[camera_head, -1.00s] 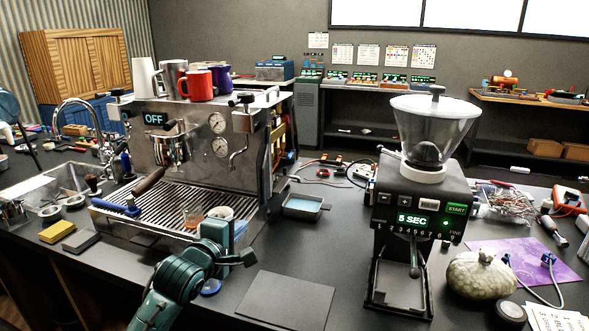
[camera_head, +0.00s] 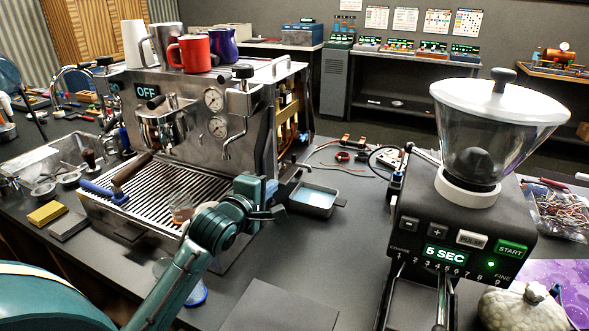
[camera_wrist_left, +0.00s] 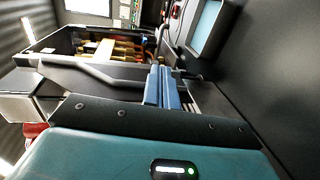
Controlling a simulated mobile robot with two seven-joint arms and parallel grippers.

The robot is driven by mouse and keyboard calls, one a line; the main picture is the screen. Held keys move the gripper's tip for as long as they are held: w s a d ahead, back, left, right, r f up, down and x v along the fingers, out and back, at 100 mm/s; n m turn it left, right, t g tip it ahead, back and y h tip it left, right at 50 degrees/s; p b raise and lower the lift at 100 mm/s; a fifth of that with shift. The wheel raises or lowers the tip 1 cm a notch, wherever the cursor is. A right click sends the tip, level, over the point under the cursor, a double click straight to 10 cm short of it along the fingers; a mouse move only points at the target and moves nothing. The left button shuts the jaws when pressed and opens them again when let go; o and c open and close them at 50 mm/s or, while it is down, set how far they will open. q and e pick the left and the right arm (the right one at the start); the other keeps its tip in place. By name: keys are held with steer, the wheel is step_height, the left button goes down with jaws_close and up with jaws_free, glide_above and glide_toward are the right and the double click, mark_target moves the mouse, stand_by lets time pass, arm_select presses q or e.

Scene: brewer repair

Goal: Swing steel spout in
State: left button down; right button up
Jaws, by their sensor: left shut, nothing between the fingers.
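The steel spout (camera_head: 228,140) hangs from the right front of the espresso machine (camera_head: 190,130), below a black knob. In the left wrist view a steel tube (camera_wrist_left: 95,72), seemingly this spout, runs from the left up to the blue fingers; whether they touch it I cannot tell. My left gripper (camera_head: 258,188) is shut and empty, right of the spout's lower end and above the drip tray's right edge. Its fingers show in the left wrist view (camera_wrist_left: 158,88). My right gripper is not in view.
The grinder (camera_head: 465,220) with its clear hopper stands on the right. A small metal tray (camera_head: 314,200) lies right of the machine. Mugs (camera_head: 188,53) stand on top of it. A small glass (camera_head: 181,208) is on the drip tray. A dark mat (camera_head: 265,308) lies in front.

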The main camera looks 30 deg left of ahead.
mark_target(299, 166)
arm_select(q)
steer(key=w, duration=0.4)
steer(key=w+f+p, duration=0.1)
steer(key=w, duration=0.3)
steer(key=w+f, duration=0.1)
steer(key=w, duration=0.3)
steer(key=shift+w+a+f+p, duration=0.1)
steer(key=shift+w+a+p, duration=0.05)
steer(key=shift+a+p, duration=0.25)
steer(key=shift+w+f, duration=0.2)
steer(key=shift+w, duration=0.35)
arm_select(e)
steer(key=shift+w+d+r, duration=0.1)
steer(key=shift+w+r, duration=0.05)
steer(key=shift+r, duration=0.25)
arm_select(q)
steer(key=shift+y, duration=0.3)
